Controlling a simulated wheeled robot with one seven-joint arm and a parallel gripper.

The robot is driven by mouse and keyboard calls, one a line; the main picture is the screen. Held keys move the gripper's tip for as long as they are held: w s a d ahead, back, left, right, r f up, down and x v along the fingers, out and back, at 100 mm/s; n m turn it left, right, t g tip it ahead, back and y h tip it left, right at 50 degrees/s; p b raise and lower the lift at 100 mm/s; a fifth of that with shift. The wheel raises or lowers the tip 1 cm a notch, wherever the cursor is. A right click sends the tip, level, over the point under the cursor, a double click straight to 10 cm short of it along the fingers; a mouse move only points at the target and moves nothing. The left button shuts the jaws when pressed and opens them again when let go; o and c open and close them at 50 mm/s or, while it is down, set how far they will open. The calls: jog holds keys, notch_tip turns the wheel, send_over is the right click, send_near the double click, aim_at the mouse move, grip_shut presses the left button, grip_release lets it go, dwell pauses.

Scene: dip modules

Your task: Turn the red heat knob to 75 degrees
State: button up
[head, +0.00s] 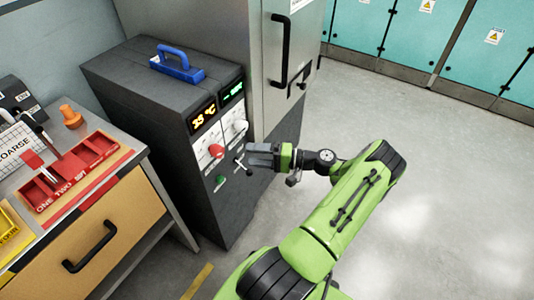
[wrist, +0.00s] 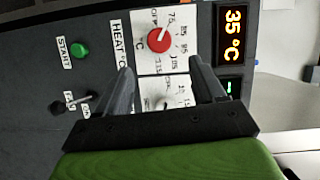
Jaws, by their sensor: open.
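The red heat knob (head: 216,151) is on the front panel of the dark grey cabinet. In the wrist view the knob (wrist: 159,39) sits on a white dial marked HEAT °C, with 75 printed at its upper right. A small white mark shows on the knob; its exact reading is too small to tell. The display (wrist: 235,34) reads 35 °C in orange. My gripper (head: 249,154) is open and empty in front of the panel, right of the red knob in the head view. In the wrist view its fingers (wrist: 160,66) are spread, with the knob beyond the fingertips, apparently untouched.
A second white dial (wrist: 166,92) lies partly behind my gripper. A green START button (wrist: 79,49) and a lever (wrist: 72,102) are nearby. A tall grey cabinet (head: 288,110) adjoins the panel. A blue handle (head: 177,63) is on top. Floor at right is clear.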

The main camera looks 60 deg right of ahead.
jog(key=v, duration=0.4)
jog(key=shift+s, duration=0.15)
jog(key=w+a+r+n+g+h+p, duration=0.1)
jog(key=w+a+r+n+g+p, duration=0.2)
jog(key=w+a+r+n+g, duration=0.5)
jog(key=w+a+r+g+p, duration=0.25)
jog(key=a+r+g, duration=0.35)
jog(key=a, duration=0.5)
jog(key=s+a+r+n+h+p, duration=0.25)
jog(key=s+a+r+h, duration=0.2)
jog(key=a+r, duration=0.55)
jog(key=s+a+r+n+t+h+p, duration=0.1)
jog(key=s+a+r+t+p, duration=0.1)
jog(key=s+r, duration=0.5)
jog(key=s+a+t, duration=0.1)
jog(key=s, duration=0.4)
jog(key=shift+a+r+n+t+h+p, duration=0.3)
jog(key=shift+r+n+h+p, duration=0.05)
jog(key=shift+p, duration=0.05)
